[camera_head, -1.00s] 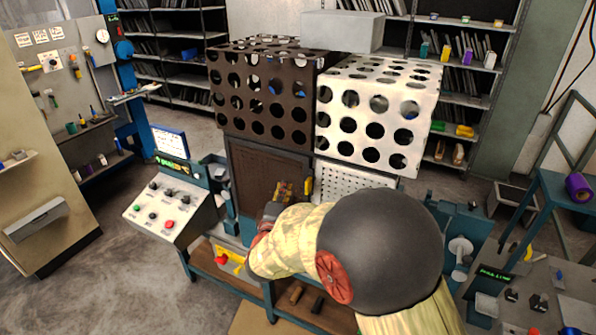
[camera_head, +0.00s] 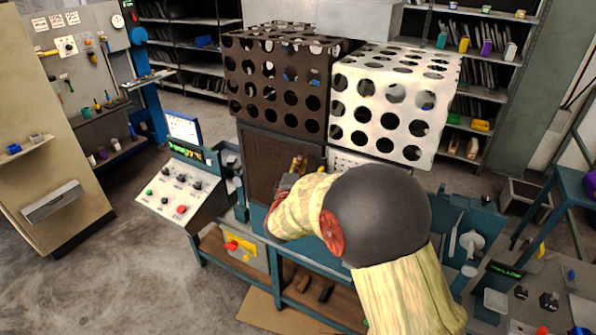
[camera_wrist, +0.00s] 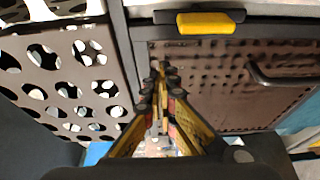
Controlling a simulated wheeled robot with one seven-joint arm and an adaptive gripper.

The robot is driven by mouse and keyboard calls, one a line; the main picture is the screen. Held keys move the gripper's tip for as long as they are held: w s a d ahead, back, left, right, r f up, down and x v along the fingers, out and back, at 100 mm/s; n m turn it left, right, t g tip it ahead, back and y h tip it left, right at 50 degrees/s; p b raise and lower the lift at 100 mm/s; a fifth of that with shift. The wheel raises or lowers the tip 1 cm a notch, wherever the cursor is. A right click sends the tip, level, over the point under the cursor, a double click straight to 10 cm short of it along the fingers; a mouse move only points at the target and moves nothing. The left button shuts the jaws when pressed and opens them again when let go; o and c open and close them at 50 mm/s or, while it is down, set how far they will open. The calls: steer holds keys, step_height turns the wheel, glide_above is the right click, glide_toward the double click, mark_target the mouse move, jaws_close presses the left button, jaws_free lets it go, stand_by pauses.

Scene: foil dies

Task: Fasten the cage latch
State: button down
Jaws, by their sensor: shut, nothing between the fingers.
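The cage door is a brown perforated panel (camera_head: 268,165) under the dark holed guard, and it looks closed. In the wrist view the door panel (camera_wrist: 222,85) fills the right, with a dark bar handle (camera_wrist: 285,77). The latch, a yellow grip on a dark mount (camera_wrist: 206,22), shows at the top of the wrist view, above and right of my fingertips. In the head view my arm mostly hides the latch area. My gripper (camera_head: 298,165) is in front of the door's right part. Its fingers (camera_wrist: 163,75) are shut and empty, apart from the yellow grip; contact with the panel is unclear.
A dark holed guard (camera_head: 275,85) and a white holed guard (camera_head: 390,100) rise above the bench. A sloped control console (camera_head: 180,190) stands left of the door. Floor at the left is open.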

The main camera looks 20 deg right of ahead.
mark_target(314, 154)
steer(key=x, duration=0.3)
steer(key=s+d, duration=0.2)
steer(key=shift+s+r, duration=0.1)
steer(key=shift+s, duration=0.2)
steer(key=shift+s+d, duration=0.25)
steer(key=shift+s, duration=0.1)
